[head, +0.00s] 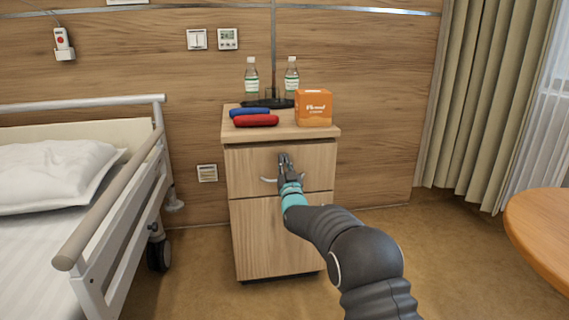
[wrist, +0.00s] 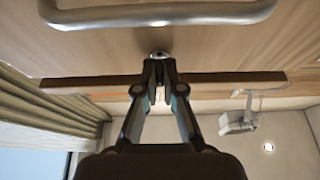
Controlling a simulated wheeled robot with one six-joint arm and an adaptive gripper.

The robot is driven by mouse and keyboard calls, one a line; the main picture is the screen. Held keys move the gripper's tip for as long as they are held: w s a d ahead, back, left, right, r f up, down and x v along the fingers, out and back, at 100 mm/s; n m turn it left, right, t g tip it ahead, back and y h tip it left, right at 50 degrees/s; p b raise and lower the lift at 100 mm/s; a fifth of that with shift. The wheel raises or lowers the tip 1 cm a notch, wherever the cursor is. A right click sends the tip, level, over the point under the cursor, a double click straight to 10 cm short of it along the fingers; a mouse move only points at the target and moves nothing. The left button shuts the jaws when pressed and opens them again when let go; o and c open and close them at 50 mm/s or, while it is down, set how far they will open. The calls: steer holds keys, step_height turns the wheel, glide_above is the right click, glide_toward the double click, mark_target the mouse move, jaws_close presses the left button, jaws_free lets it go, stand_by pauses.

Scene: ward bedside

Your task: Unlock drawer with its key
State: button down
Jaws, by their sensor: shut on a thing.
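The bedside cabinet's top drawer (head: 245,160) is closed, with pale wood and a curved metal handle (head: 267,180). The handle also shows at the top of the wrist view (wrist: 160,14). A small round metal lock (wrist: 158,54) sits in the drawer front, right at my fingertips in the wrist view. My gripper (head: 284,160) is at the upper part of the drawer front. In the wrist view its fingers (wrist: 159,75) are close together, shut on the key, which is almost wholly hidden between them. I cannot tell how far the key is in the lock.
On the cabinet top (head: 283,132) are a blue case (head: 249,112), a red case (head: 256,121), an orange box (head: 314,108) and two bottles (head: 251,78). A railed bed (head: 110,215) is at left, a round table (head: 545,225) at right. Floor between is clear.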

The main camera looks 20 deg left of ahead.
stand_by(0.4)
steer(key=c, duration=1.3)
jaws_free()
steer(key=v, duration=1.2)
steer(key=shift+f, duration=0.2)
